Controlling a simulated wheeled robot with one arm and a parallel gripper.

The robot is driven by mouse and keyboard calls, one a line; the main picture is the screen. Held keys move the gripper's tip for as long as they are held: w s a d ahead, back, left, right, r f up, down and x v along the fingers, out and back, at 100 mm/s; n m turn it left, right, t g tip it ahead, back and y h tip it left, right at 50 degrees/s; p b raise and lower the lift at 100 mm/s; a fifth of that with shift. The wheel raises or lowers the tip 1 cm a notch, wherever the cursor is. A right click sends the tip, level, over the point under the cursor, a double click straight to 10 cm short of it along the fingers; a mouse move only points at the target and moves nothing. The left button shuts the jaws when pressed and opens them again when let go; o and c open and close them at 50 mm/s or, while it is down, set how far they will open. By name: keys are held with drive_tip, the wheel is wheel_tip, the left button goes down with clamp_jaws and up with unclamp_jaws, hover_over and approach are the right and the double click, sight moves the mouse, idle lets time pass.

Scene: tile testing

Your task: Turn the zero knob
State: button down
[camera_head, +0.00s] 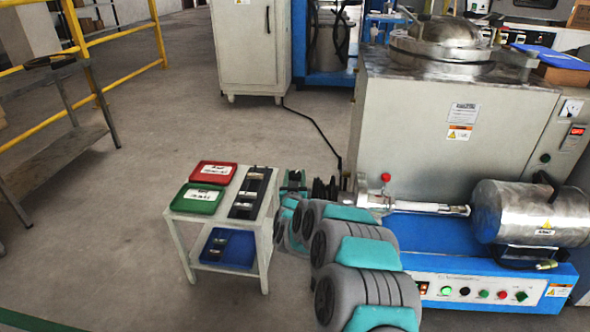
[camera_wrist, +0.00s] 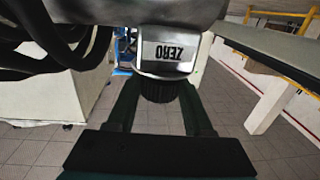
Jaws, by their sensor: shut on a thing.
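In the wrist view, the zero knob (camera_wrist: 158,90) is a dark, ribbed knob below a label plate (camera_wrist: 166,53) that reads ZERO upside down. My gripper (camera_wrist: 157,94) has its two dark fingers on either side of the knob and is shut on it. The knob's turned angle cannot be read, as no pointer mark shows. In the head view my grey and teal arm reaches toward the side of the large machine (camera_head: 440,125); the knob cannot be made out there.
A small white table (camera_head: 181,216) with a red tray (camera_head: 213,165) and a green tray (camera_head: 183,209) stands left of my arm. A metal cylinder (camera_head: 535,210) lies on the blue base at right. Dark hoses (camera_wrist: 60,35) hang near my gripper.

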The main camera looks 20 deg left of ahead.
sight(292, 179)
drive_tip(key=shift+s+a+r+m+h+p, duration=0.1)
drive_tip(key=shift+r+m+h+p, duration=0.05)
drive_tip(key=shift+m+h+p, duration=0.35)
drive_tip(key=shift+a+r+m+h+p, duration=0.1)
drive_tip(key=shift+m+h+p, duration=0.15)
drive_tip(key=shift+h, duration=0.35)
drive_tip(key=shift+d+f+m+t+h+p, duration=0.1)
drive_tip(key=shift+m+t+h+p, duration=0.1)
drive_tip(key=shift+m+h+p, duration=0.8)
drive_tip(key=shift+d+f+m+t+h+p, duration=0.15)
drive_tip(key=shift+m+h, duration=0.4)
drive_tip(key=shift+h, duration=0.95)
drive_tip(key=shift+a, duration=0.1)
drive_tip(key=shift+c, duration=1.4)
unclamp_jaws()
drive_tip(key=shift+s+a, duration=0.2)
drive_tip(key=shift+s, duration=1.7)
drive_tip(key=shift+s+a, duration=0.2)
drive_tip(key=shift+s, duration=1.7)
